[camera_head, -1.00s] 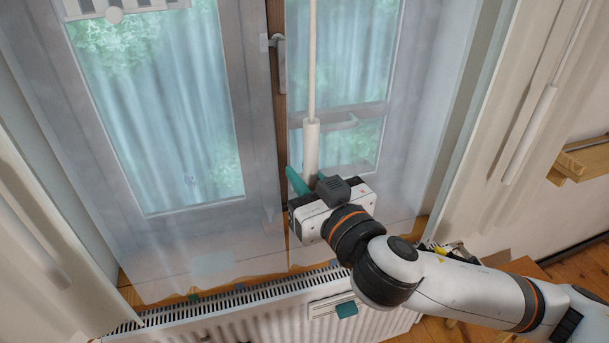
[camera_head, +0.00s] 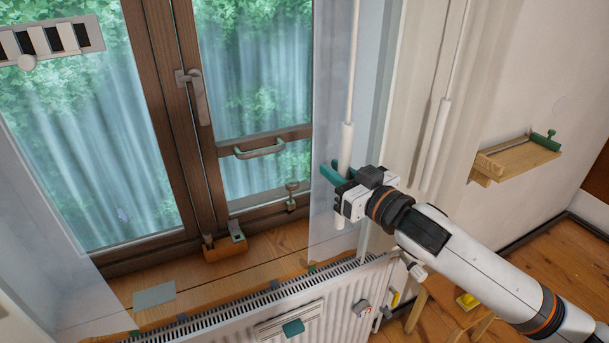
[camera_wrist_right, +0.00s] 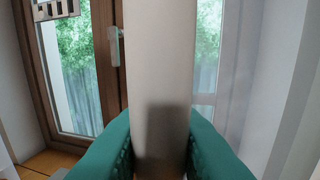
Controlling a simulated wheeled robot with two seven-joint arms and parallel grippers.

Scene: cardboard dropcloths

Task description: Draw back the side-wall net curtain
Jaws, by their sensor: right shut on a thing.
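A sheer whitish net curtain hangs in front of the brown-framed window. Its right part (camera_head: 335,95) hangs as a narrow strip at the window's right side, and its left part (camera_head: 42,250) shows at the lower left. My right gripper (camera_head: 342,177) has its teal fingers shut on the thick white handle of a pull rod (camera_head: 346,147) that hangs by the right part. In the right wrist view the rod (camera_wrist_right: 158,80) stands upright between the two fingers, and net shows behind it at the right. My left gripper is not in view.
The window handle (camera_head: 196,92) and sill (camera_head: 270,255) are uncovered. A small wooden block with fittings (camera_head: 225,246) and a pale plate (camera_head: 153,296) lie on the sill. A radiator (camera_head: 345,290) stands below. A second white rod (camera_head: 436,140) and a wooden shelf (camera_head: 518,157) are at right.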

